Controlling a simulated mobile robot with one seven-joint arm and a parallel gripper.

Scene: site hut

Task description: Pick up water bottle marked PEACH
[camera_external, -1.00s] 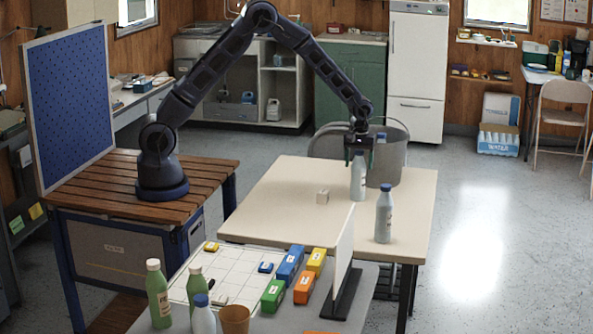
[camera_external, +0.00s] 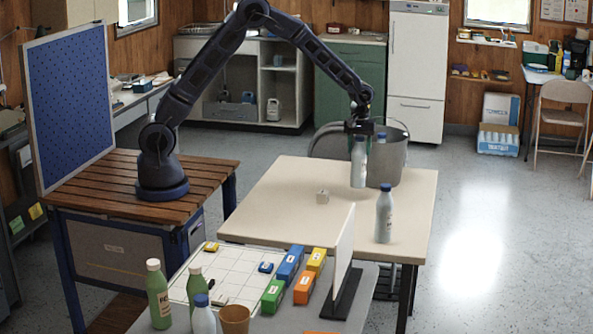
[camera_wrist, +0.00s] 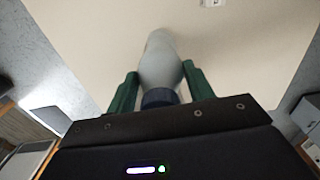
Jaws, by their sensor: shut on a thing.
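My gripper (camera_external: 359,132) is shut on a pale grey-white bottle (camera_external: 359,168) with a blue cap, near its top. The bottle hangs upright, its base a little above the cream table (camera_external: 290,190). In the wrist view, the green fingers of my gripper (camera_wrist: 160,84) are on both sides of the bottle (camera_wrist: 160,58), with its dark blue cap towards me. Another blue-capped bottle (camera_external: 384,215) stands on the table to the right. A further blue-capped bottle (camera_external: 380,150) is behind the held one, partly hidden. The word on the held bottle cannot be read.
A grey bucket-like container (camera_external: 396,165) is just behind the held bottle. A small pale cube (camera_external: 322,196) lies on the table. The front table holds green bottles (camera_external: 158,295), a brown cup (camera_external: 234,319), coloured blocks (camera_external: 289,263) and an upright white panel (camera_external: 344,250).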

